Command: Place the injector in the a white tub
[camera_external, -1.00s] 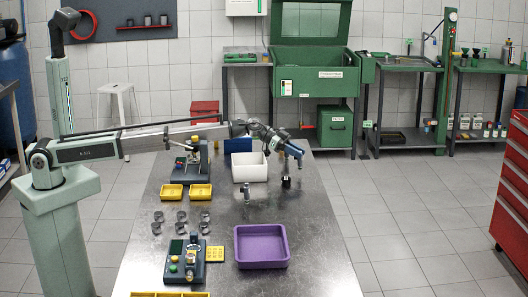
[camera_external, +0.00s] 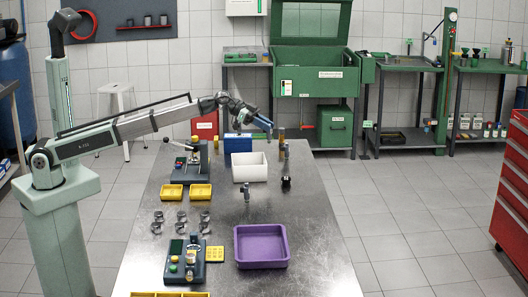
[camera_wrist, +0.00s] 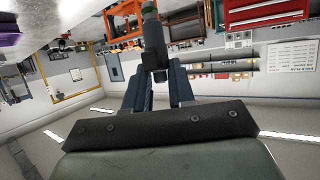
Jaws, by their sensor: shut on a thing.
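My gripper (camera_wrist: 156,90) is shut on a slim dark grey part with a green end, seemingly the injector (camera_wrist: 154,38), which sticks out past the fingertips in the wrist view. In the external view my gripper (camera_external: 268,132) is above the far part of the steel table, behind and to the right of the white tub (camera_external: 249,174). The held part is too small to make out clearly there. A small grey upright part (camera_external: 246,192) stands on the table just in front of the tub.
A purple tray (camera_external: 262,263) lies near the front. A blue box (camera_external: 238,144) is behind the tub. A dark upright part (camera_external: 286,183) stands right of the tub. A press-like fixture (camera_external: 190,168) and yellow bins (camera_external: 200,191) are on the left. The table's right side is clear.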

